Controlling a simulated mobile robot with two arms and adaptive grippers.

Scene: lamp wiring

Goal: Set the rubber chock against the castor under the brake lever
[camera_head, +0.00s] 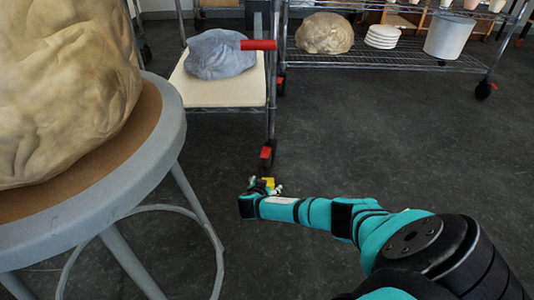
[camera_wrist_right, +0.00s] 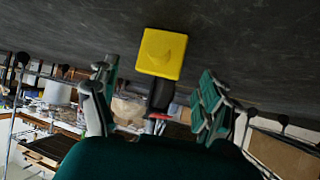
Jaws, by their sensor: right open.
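The yellow rubber chock (camera_head: 269,181) sits on the dark floor just in front of the castor (camera_head: 267,161) at the cart's near right corner. A red brake lever (camera_head: 266,152) is on that castor. In the right wrist view, where the floor is at the top, the chock (camera_wrist_right: 160,53) appears beside the dark castor (camera_wrist_right: 160,96), with the red lever (camera_wrist_right: 158,116) below. I cannot tell whether chock and castor touch. My right gripper (camera_head: 265,188) is low at the chock. Its fingers (camera_wrist_right: 158,88) are open, with gaps to the chock on both sides. My left gripper is out of view.
A round stool (camera_head: 160,130) with a large clay-like lump (camera_head: 65,80) fills the left. The cart (camera_head: 220,92) carries a grey wrapped lump (camera_head: 213,54) and has a red handle (camera_head: 258,45). A wire rack (camera_head: 400,58) stands behind. The floor at right is clear.

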